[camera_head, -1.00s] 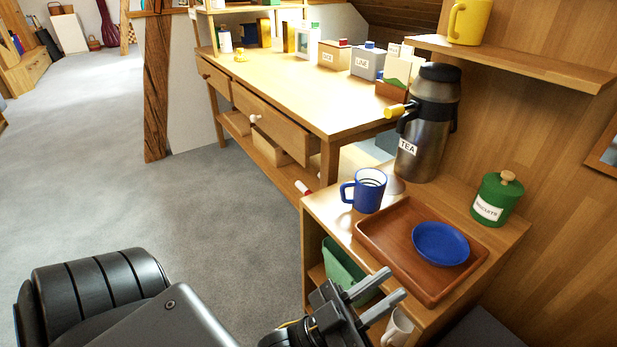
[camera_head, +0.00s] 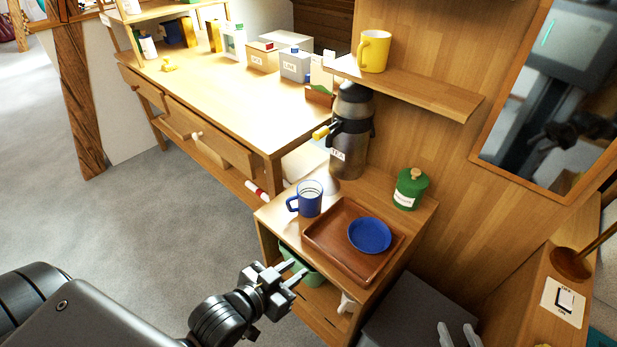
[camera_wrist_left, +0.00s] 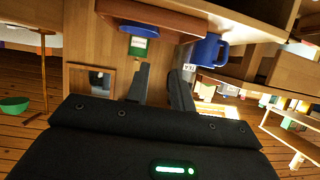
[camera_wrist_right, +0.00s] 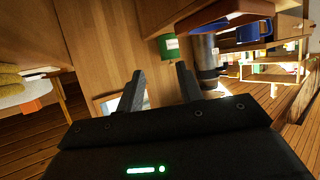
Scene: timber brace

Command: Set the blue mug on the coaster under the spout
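The blue mug (camera_head: 308,200) stands upright on the low cabinet top, left of the brown tray, its handle to the left. It also shows in the left wrist view (camera_wrist_left: 207,50). The steel tea dispenser (camera_head: 350,150) with its yellow-tipped spout (camera_head: 322,132) stands behind the mug. A pale round disc (camera_head: 331,184), perhaps the coaster, lies at its foot, partly hidden by the mug. My left gripper (camera_head: 291,272) is open and empty, in front of the cabinet and apart from the mug. My right gripper (camera_head: 459,336) is open and empty at the bottom edge.
The brown tray (camera_head: 318,238) holds a blue dish (camera_head: 369,235). A green biscuit canister (camera_head: 410,188) stands at the back right. A shelf (camera_head: 430,95) with a yellow mug (camera_head: 374,51) overhangs the right side. A long workbench (camera_head: 225,100) adjoins on the left.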

